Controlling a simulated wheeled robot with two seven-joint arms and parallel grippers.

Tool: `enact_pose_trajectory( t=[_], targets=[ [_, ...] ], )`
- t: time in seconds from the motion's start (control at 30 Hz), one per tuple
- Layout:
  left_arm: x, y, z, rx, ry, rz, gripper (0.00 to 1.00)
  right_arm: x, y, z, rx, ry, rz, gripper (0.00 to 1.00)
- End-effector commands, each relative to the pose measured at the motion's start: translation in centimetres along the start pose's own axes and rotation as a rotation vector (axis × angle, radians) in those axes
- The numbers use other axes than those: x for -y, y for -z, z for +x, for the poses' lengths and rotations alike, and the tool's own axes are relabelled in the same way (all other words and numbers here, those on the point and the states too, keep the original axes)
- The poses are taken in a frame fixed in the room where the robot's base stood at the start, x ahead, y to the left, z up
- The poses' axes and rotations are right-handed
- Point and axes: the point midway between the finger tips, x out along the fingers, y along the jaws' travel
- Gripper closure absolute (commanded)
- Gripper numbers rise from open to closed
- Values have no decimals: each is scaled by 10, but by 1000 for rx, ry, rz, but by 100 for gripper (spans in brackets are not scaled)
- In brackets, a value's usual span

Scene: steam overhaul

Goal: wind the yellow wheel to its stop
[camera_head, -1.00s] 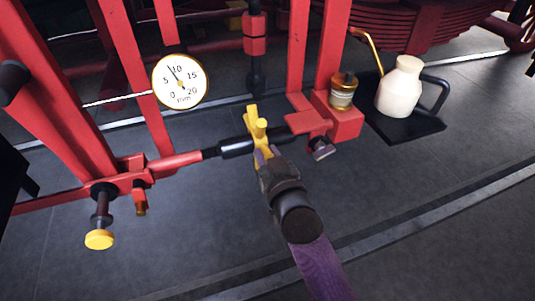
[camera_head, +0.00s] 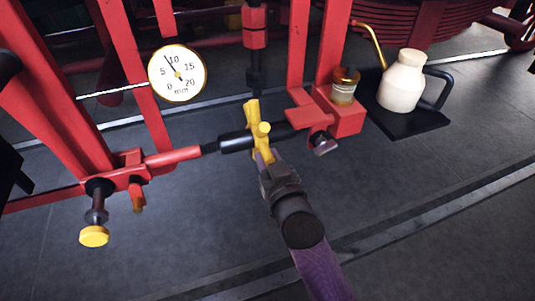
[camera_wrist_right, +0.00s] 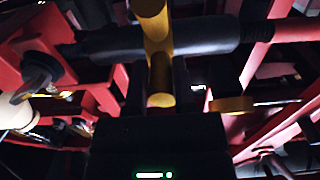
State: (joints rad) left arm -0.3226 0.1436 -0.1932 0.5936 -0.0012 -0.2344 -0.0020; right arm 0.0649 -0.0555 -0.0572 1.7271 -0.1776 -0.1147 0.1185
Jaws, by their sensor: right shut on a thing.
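The yellow wheel (camera_head: 252,112), a hub with stubby arms, sits on a black sleeve (camera_head: 236,142) in a horizontal red rod. My right gripper (camera_head: 264,160) reaches it from below and is shut on one of its yellow arms. In the right wrist view the wheel (camera_wrist_right: 155,35) crosses the dark sleeve (camera_wrist_right: 205,37), and its lower arm lies between my fingers (camera_wrist_right: 161,82). The round white dial (camera_head: 178,73), marked in mm, has its needle between 5 and 10, nearer 10. My left gripper is not seen.
A yellow-capped knob (camera_head: 94,236) hangs at lower left. A brass-topped jar (camera_head: 344,86) stands on the red bracket (camera_head: 348,118). A cream oil can (camera_head: 402,82) sits on a black tray (camera_head: 412,127) at right. Red uprights flank the rod; the grey floor in front is clear.

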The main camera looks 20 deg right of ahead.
Motion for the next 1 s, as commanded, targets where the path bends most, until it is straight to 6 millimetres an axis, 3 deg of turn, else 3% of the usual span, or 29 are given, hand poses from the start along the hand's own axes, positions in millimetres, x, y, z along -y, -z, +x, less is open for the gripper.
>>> enact_pose_trajectory(
  t=[0.33, 0.7, 1.0],
  targets=[
    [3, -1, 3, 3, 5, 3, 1, 0, -8, 0, 11, 0, 0, 100],
    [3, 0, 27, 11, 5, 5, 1, 0, -40, 8, 11, 0, 1, 100],
    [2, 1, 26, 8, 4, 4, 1, 0, -38, 8, 7, 0, 1, 100]
  ],
)
